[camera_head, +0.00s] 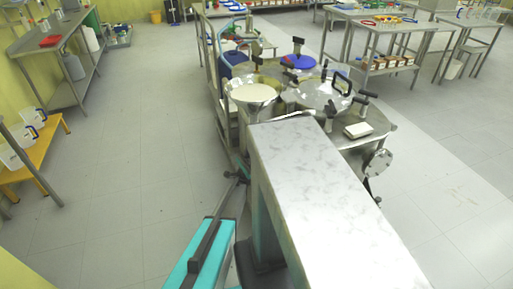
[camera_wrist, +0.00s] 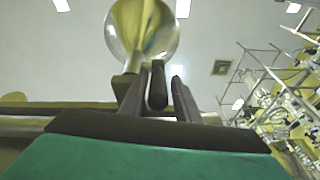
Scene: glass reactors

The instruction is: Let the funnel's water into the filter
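A round, clear glass bulb (camera_wrist: 142,30), which looks like the funnel, stands above my gripper in the wrist view, with a narrower stem below it. A dark upright handle (camera_wrist: 157,88) sits between the two fingers of my gripper (camera_wrist: 160,92). Thin gaps show on both sides of the handle, so the fingers look open around it. Whether one finger touches it I cannot tell. The water level in the bulb is not clear. In the head view, a white round disc in a steel vessel (camera_head: 253,94) may be the filter. My gripper is hidden there.
Steel vessels with a clear round lid (camera_head: 322,95) and black clamps stand close together. A blue-topped vessel (camera_head: 298,62) is behind them. A small white box (camera_head: 358,130) lies at the right. A yellow bench (camera_head: 40,150) is at far left.

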